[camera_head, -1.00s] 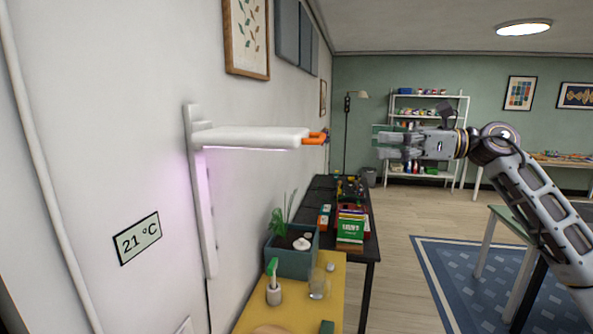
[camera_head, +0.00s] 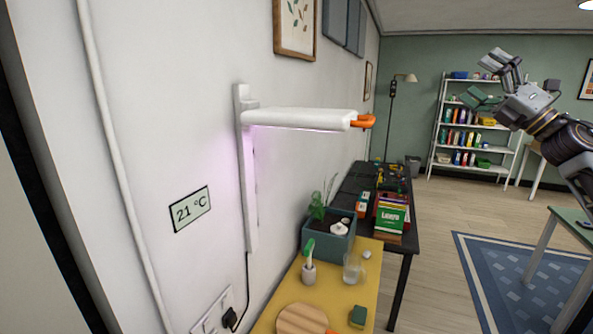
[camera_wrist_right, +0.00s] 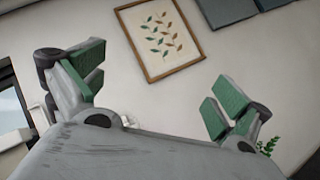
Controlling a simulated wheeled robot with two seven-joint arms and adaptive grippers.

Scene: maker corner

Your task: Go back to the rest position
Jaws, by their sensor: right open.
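My right gripper (camera_head: 490,82) is raised at the upper right of the head view, in front of the white shelf unit and clear of the furniture. It is open and empty. In the right wrist view its green-padded fingers (camera_wrist_right: 155,85) stand wide apart, with the wall and a framed leaf picture (camera_wrist_right: 160,38) beyond them. My left gripper is in neither view.
A wall lamp (camera_head: 300,118) with an orange tip juts out over a yellow table (camera_head: 285,285). A planter (camera_head: 328,240), a glass (camera_head: 353,268) and a round wooden board (camera_head: 302,320) stand there. A dark table (camera_head: 352,182) adjoins it. Open floor (camera_head: 430,240) lies right.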

